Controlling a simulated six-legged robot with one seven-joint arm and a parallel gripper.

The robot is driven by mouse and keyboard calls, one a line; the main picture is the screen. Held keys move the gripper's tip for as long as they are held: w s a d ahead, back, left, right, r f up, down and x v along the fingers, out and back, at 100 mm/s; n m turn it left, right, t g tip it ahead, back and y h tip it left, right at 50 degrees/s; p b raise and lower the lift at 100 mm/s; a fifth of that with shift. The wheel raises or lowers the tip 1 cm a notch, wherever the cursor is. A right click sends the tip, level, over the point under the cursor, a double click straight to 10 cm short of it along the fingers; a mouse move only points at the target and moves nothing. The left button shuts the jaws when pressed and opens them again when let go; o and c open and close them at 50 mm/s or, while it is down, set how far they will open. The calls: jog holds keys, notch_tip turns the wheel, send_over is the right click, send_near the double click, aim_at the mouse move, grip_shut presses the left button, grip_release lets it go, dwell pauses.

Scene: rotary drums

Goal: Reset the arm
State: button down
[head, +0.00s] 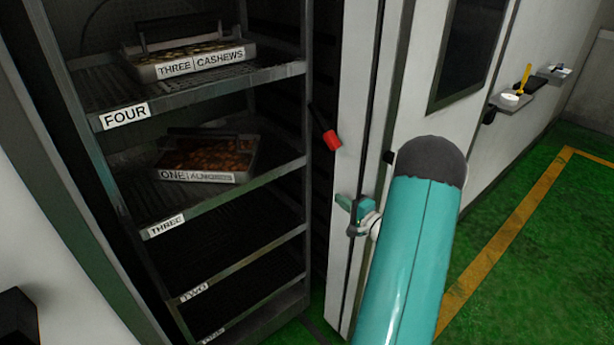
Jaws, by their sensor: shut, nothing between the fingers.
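My arm reaches in from the bottom right, and its large teal link with a dark cap fills the space in front of the cabinet door. My gripper (350,212) is small and partly hidden behind that link. It is beside the edge of the open door (358,75) and looks shut and empty. I cannot tell whether it touches the door.
The open cabinet's rack has a shelf labelled FOUR (125,116) with a tray of cashews (205,66). Shelf THREE (163,227) holds a tray of almonds (205,176). A red-tipped handle (332,139) projects nearby. Green floor (530,240) is clear at right.

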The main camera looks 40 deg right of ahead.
jog(key=a+r+n+g+y, duration=0.3)
jog(key=a+r, duration=0.1)
jog(key=a, duration=0.6)
jog(key=a+r+n+g+y, duration=0.3)
jog(key=a+r+n, duration=0.1)
jog(key=a, duration=0.6)
jog(key=a+r+n+g+y, duration=0.3)
jog(key=a+r+y, duration=0.1)
jog(key=a, duration=0.5)
jog(key=s+a+r+n+g+h, duration=0.3)
jog(key=s+a+n+g, duration=0.15)
jog(key=s+a, duration=0.45)
jog(key=s+a+r+n+h, duration=0.1)
jog(key=s+r+h, duration=0.1)
jog(key=s+h, duration=0.1)
jog(key=s+a+r+n+t+h, duration=0.1)
jog(key=s+r+n+h, duration=0.1)
jog(key=s+h, duration=0.2)
jog(key=shift+s+a+r, duration=0.25)
jog(key=shift+s+a, duration=0.05)
jog(key=shift+s, duration=0.65)
